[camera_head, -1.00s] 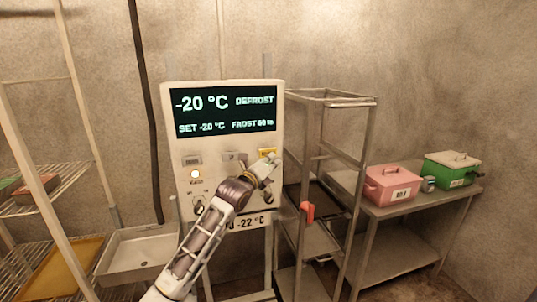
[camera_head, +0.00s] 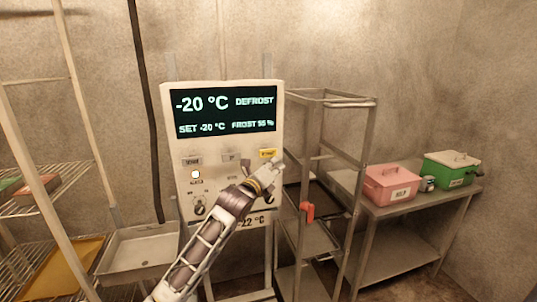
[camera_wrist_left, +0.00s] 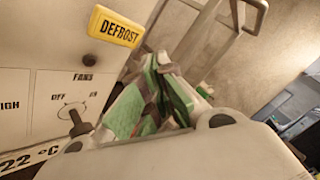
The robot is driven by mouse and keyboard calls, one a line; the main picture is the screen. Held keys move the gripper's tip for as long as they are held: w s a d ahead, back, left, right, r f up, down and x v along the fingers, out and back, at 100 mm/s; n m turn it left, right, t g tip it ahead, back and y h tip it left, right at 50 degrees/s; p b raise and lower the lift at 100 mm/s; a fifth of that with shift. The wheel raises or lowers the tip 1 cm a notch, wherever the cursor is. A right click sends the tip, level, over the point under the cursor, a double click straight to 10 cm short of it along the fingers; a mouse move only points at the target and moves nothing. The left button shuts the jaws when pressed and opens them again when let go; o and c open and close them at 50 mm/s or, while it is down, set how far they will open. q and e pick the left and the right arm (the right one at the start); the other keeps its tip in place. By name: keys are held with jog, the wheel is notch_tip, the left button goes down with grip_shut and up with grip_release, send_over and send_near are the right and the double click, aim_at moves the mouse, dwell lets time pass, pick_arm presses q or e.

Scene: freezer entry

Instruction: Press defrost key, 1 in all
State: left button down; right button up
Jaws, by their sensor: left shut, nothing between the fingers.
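The control panel (camera_head: 178,130) stands upright ahead, with a dark display (camera_head: 222,110) reading -20 °C, DEFROST, SET -20 °C and a FROST percentage. The yellow DEFROST key (camera_head: 268,153) is at the panel's right side, below the display. It also shows in the left wrist view (camera_wrist_left: 117,27), at the upper left. My left gripper (camera_head: 277,164) is shut and empty, just below and right of the key in the head view. In the wrist view, its green-and-grey fingers (camera_wrist_left: 155,95) are apart from the key. My right gripper is not in view.
The panel has other keys, a lit lamp (camera_head: 195,174) and a FANS knob (camera_wrist_left: 78,122). A metal rack (camera_head: 330,100) with a red handle (camera_head: 307,211) stands close on the right. A table (camera_head: 400,205) beyond holds a pink box (camera_head: 390,183) and a green box (camera_head: 450,170).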

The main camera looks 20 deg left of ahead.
pick_arm(q)
jog(key=shift+s+d, duration=0.35)
jog(key=shift+s, duration=0.25)
jog(key=shift+f, duration=0.1)
dwell(0.4)
